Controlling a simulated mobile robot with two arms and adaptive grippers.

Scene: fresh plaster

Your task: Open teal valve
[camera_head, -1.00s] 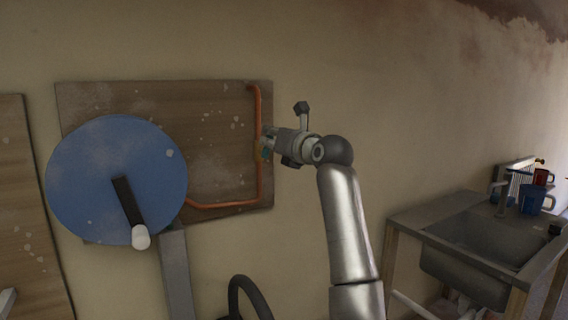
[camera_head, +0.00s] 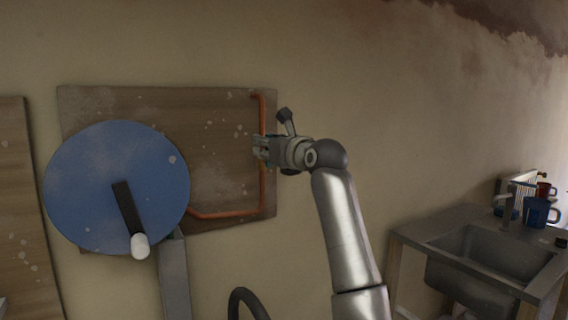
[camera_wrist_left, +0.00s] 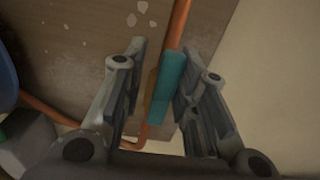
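The teal valve handle (camera_wrist_left: 173,74) is on the copper pipe (camera_wrist_left: 182,18) in the left wrist view, with a brass-coloured part (camera_wrist_left: 152,88) beside it. My left gripper (camera_wrist_left: 164,50) has one finger on each side of the valve. A narrow gap shows at the left finger; the right finger is very close to the teal handle, and I cannot tell whether it touches. In the head view my left gripper (camera_head: 258,147) is at the pipe's right vertical run (camera_head: 263,112) and hides the valve. My right gripper is not in view.
The pipe is mounted on a wooden board (camera_head: 215,120) on the plaster wall. A large blue disc (camera_head: 85,180) with a white-knobbed crank (camera_head: 140,245) stands in front at the left. A sink (camera_head: 480,260) with blue mugs (camera_head: 537,212) is at the right.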

